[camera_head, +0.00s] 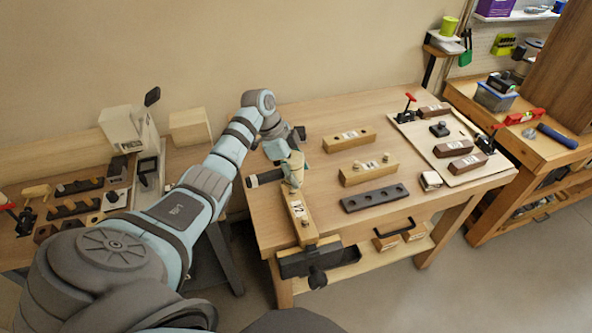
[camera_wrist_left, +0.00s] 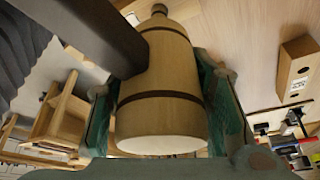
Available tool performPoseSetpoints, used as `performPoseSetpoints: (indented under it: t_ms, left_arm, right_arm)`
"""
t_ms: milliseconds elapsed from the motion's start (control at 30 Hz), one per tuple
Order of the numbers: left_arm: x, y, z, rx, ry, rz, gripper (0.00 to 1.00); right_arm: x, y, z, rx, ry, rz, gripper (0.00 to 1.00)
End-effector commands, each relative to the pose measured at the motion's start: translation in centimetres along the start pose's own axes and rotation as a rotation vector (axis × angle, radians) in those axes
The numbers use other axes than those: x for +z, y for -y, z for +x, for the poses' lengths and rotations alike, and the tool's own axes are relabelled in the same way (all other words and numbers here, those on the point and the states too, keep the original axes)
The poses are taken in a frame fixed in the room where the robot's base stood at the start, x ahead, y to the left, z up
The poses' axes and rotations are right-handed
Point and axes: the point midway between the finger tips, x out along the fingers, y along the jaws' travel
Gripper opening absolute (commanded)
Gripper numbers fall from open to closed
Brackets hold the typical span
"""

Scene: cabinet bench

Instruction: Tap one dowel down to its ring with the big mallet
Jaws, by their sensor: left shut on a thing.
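My left gripper (camera_head: 291,166) is over the front left of the bench, shut on the big mallet. The mallet's pale wooden head (camera_wrist_left: 160,95) has dark bands and lies between the fingers in the left wrist view. Its dark handle (camera_head: 264,178) sticks out to the left. Below the gripper, a long wooden block (camera_head: 299,216) marked with a label reaches into a dark vise (camera_head: 312,260) at the front edge. A small round wooden knob (camera_wrist_left: 160,8) shows beyond the mallet head; I cannot tell whether it is a dowel. Any ring is hidden. My right gripper is out of view.
Pale blocks (camera_head: 349,141) (camera_head: 368,169) and a dark holed rack (camera_head: 375,197) stand right of the gripper. A pale board (camera_head: 486,160) with brown blocks and red-handled clamps lies farther right. Another cluttered bench (camera_head: 20,188) is at left.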

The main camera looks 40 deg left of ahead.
Motion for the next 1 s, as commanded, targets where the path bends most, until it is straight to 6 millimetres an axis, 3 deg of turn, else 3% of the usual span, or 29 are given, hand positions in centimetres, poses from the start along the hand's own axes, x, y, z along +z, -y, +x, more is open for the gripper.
performPoseSetpoints:
  t_ms: [100, 200, 500, 700, 1000]
  left_arm:
    - [0.8, -0.1, 2.0, 0.002, 0.001, -0.002, 0.02]
    - [1.1, -0.1, 2.8, 0.001, 0.001, -0.002, 0.02]
    - [1.0, -0.1, 2.4, 0.001, 0.001, -0.001, 0.02]
    - [0.1, 0.0, 0.2, 0.001, 0.000, -0.001, 0.02]
    - [0.2, 0.1, 0.6, 0.001, 0.000, 0.000, 0.02]
  right_arm:
    - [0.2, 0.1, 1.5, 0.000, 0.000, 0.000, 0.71]
    - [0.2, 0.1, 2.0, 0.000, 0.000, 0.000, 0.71]
    - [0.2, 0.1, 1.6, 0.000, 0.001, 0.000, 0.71]
    - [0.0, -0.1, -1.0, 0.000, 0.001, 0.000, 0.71]
    - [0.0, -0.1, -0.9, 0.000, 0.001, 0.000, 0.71]
